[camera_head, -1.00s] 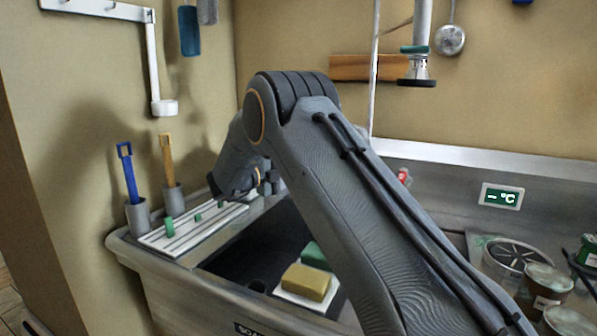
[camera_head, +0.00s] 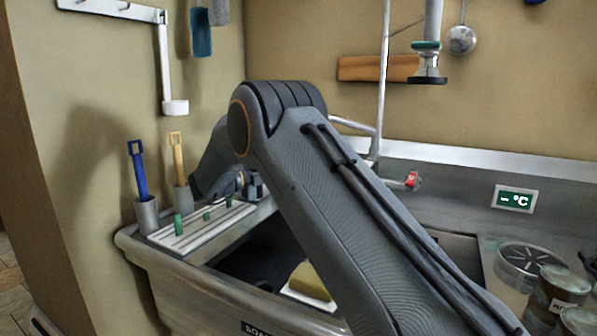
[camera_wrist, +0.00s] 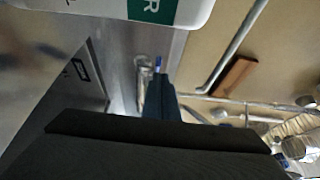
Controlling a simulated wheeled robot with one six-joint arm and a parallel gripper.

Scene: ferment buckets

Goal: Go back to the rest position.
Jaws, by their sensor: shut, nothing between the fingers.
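My arm crosses the middle of the head view, with its elbow raised over the sink basin and its forearm angled down to the left. The forearm's far end is beside the white ridged rack, and the fingertips are hard to make out there. In the wrist view the dark body of my gripper (camera_wrist: 160,148) fills the bottom of the picture. It is shut and holds nothing.
The soaking sink (camera_head: 190,285) has a white rack (camera_head: 205,232) with green pegs. Blue (camera_head: 138,172) and yellow (camera_head: 178,158) handles stand in grey cups. A yellow sponge (camera_head: 308,282) lies inside.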

